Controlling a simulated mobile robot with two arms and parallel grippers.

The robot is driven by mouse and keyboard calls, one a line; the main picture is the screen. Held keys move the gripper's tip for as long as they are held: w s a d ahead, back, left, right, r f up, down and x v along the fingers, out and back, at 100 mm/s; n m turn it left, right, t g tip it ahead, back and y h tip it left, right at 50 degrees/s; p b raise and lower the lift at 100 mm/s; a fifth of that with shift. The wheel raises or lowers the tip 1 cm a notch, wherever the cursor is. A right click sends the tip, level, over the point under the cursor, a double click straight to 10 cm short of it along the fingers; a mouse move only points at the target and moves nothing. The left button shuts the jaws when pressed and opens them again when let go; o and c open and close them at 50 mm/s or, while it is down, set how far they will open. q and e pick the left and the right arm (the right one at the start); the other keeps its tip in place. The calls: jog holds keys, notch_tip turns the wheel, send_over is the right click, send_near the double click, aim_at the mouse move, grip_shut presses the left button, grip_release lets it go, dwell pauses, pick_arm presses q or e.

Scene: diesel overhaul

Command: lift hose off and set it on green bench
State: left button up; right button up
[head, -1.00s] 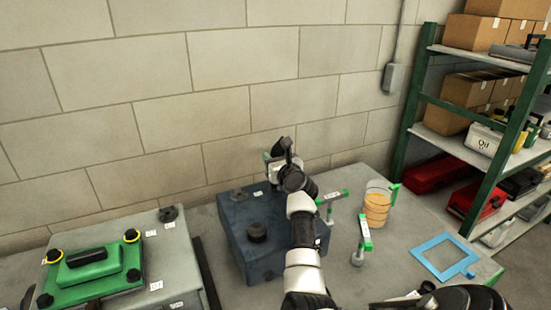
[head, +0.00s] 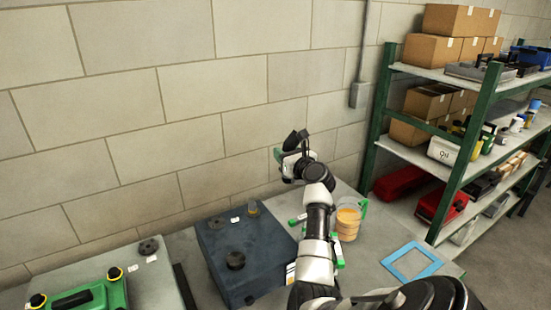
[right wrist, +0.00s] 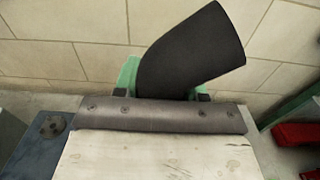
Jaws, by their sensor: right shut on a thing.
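The black hose (head: 297,138), a short bent tube, is held up in the air in front of the wall. In the right wrist view the hose (right wrist: 190,52) fills the space between the green fingers. My right gripper (head: 282,154) is shut on it, above and to the right of the blue-grey block (head: 222,254). A small brass-coloured stub (head: 252,208) stands bare at the block's back corner, apart from the hose. The grey-topped bench (head: 371,273) has a green edge at its right end. My left gripper is not in view.
A measuring jug of amber liquid (head: 347,224) stands on the bench, partly behind my arm. A blue square frame (head: 389,262) lies to its right. A green-framed shelf (head: 467,150) with boxes stands at the right. A green-covered unit (head: 110,296) is at the left.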

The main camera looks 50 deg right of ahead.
aim_at(292, 142)
jog(key=shift+r, duration=2.55)
jog(key=shift+s+f, duration=0.1)
jog(key=shift+f, duration=0.05)
